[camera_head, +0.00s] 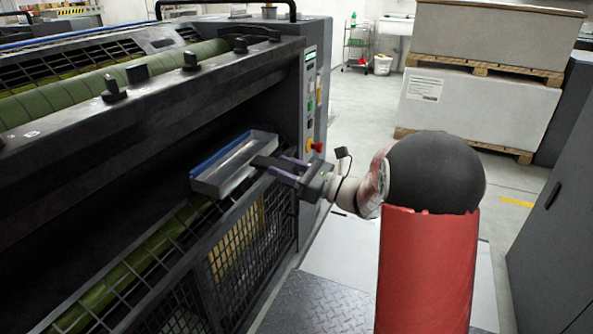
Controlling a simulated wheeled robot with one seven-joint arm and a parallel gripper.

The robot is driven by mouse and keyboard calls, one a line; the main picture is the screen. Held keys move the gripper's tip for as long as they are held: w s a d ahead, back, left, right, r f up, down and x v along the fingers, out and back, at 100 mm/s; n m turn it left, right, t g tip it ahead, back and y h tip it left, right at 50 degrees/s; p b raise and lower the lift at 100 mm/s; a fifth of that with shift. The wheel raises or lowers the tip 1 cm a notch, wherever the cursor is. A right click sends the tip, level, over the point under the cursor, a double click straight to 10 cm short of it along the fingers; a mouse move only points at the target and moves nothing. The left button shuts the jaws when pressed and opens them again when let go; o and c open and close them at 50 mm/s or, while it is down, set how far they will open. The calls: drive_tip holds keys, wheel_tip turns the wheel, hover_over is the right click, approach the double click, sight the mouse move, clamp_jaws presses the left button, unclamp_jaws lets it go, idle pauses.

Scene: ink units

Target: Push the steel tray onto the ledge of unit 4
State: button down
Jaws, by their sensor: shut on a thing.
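My gripper (268,166) reaches in from the right and is shut on the tray's right side. No unit number can be read.
A control panel with a red knob (318,147) is on the unit's end, close to my wrist. A mesh guard (245,245) stands below the tray. Green rollers (90,88) lie above. Pallets of paper (480,105) stand behind right. A dark cabinet (555,230) is at right.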

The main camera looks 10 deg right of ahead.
drive_tip(key=shift+x, duration=0.9)
drive_tip(key=w+a+f, duration=0.1)
drive_tip(key=w+a+f+b, duration=0.1)
drive_tip(key=a, duration=0.1)
drive_tip(key=w+a+f, duration=0.1)
drive_tip(key=w+a, duration=0.1)
drive_tip(key=shift+a+f+b, duration=0.25)
drive_tip(key=shift+f+b, duration=0.1)
drive_tip(key=shift+f+x, duration=0.15)
drive_tip(key=shift+x, duration=0.8)
drive_tip(key=shift+f+x, duration=0.2)
drive_tip(key=shift+x, duration=0.7)
drive_tip(key=shift+w+a+f, duration=0.1)
drive_tip(key=shift+w+a, duration=0.2)
drive_tip(key=shift+a, duration=0.05)
drive_tip(key=c, duration=0.8)
unclamp_jaws()
drive_tip(key=shift+o, duration=0.2)
drive_tip(key=r+b+v, duration=0.1)
drive_tip(key=r+v, duration=0.1)
drive_tip(key=v, duration=1.6)
drive_tip(key=shift+s+d, duration=0.3)
drive_tip(key=shift+d, duration=0.1)
